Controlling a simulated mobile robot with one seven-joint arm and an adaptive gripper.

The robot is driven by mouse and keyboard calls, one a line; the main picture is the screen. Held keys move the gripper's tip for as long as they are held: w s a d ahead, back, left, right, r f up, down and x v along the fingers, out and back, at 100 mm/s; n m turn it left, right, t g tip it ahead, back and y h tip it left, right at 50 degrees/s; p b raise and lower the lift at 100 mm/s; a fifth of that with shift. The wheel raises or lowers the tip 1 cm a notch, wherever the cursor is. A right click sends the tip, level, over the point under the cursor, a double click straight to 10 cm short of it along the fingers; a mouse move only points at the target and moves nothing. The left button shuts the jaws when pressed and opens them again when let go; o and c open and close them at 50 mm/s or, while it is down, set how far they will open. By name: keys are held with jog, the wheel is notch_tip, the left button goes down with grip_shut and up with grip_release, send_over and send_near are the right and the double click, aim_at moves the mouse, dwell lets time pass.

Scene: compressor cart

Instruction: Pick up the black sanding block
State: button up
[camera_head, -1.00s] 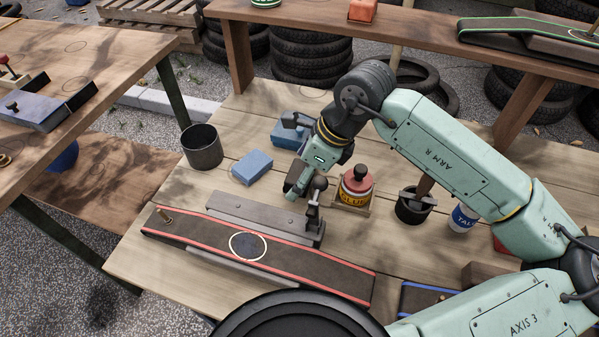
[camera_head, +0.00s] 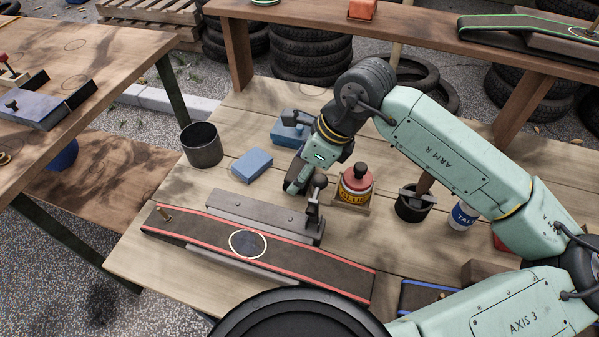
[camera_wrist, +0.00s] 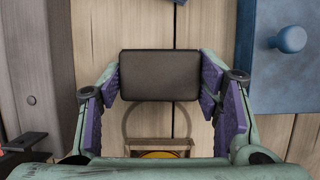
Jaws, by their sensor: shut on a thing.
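The black sanding block (camera_wrist: 160,75) is a dark rounded rectangle between the purple-padded fingers of my gripper (camera_wrist: 160,88) in the wrist view. The pads touch both of its short sides, and my gripper is shut on it. In the head view my gripper (camera_head: 299,186) points down over the wooden bench, just behind the clamp with the dark lever. The block is mostly hidden there by the gripper. I cannot tell whether it touches the bench.
A blue block (camera_head: 252,165) and a blue knobbed tool (camera_head: 290,131) lie nearby; the knobbed tool also shows in the wrist view (camera_wrist: 275,60). A glue pot (camera_head: 355,187) stands close at right. A red-edged belt (camera_head: 320,268) lies in front. A dark cup (camera_head: 202,146) stands at left.

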jog(key=shift+r, duration=0.1)
notch_tip(320, 180, up, 10)
jog(key=shift+f+b, duration=0.1)
jog(key=shift+b, duration=0.9)
jog(key=o, duration=0.6)
jog(key=shift+c, duration=0.2)
jog(key=c, duration=0.4)
jog(key=shift+a, duration=0.1)
